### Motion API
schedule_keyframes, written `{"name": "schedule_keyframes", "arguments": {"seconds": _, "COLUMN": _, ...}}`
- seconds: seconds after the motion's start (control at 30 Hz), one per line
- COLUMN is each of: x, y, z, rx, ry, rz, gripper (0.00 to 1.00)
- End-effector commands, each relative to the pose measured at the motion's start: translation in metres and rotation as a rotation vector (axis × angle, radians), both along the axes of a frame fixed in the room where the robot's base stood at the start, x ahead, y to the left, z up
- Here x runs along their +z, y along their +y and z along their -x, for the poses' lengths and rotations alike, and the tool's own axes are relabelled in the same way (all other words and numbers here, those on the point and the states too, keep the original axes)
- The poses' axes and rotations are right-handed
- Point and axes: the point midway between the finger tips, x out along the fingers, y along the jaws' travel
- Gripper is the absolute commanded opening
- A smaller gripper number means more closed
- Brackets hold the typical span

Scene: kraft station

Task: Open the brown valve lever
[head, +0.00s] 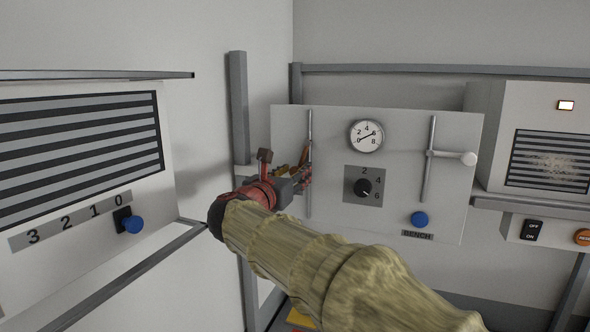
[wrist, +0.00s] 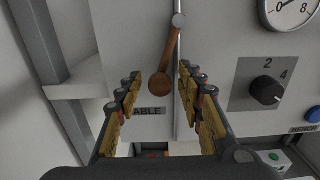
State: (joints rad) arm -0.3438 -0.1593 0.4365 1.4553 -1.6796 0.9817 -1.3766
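The brown valve lever (wrist: 168,52) hangs from a pivot on a vertical pipe on the panel, tilted down and left to its round brown knob in the wrist view. My gripper (wrist: 158,88) is open, with one yellow-padded finger on each side of the knob. Nothing is held, and I cannot tell whether a finger touches the lever. In the head view my gripper (head: 297,173) is in front of the panel's left pipe and mostly hides the lever.
The white panel (head: 295,130) carries a gauge (head: 366,136), a black dial (head: 363,187), a blue button (head: 420,219) and a white-knobbed lever (head: 453,157) on the right pipe. A grey post (head: 239,110) stands left of the panel. A striped unit (head: 80,130) is at left.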

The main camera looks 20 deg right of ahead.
Motion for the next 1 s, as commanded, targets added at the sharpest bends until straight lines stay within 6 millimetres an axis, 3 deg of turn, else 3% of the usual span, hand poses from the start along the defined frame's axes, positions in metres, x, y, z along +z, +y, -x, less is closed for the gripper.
{"name": "schedule_keyframes", "arguments": {"seconds": 0.37, "x": 0.0, "y": -0.0043, "z": -0.006, "rx": 0.001, "ry": 0.0, "rz": 0.0, "gripper": 0.38}}
{"name": "schedule_keyframes", "arguments": {"seconds": 1.0, "x": 0.0003, "y": -0.0041, "z": -0.0059, "rx": 0.001, "ry": -0.001, "rz": 0.001, "gripper": 0.02}}
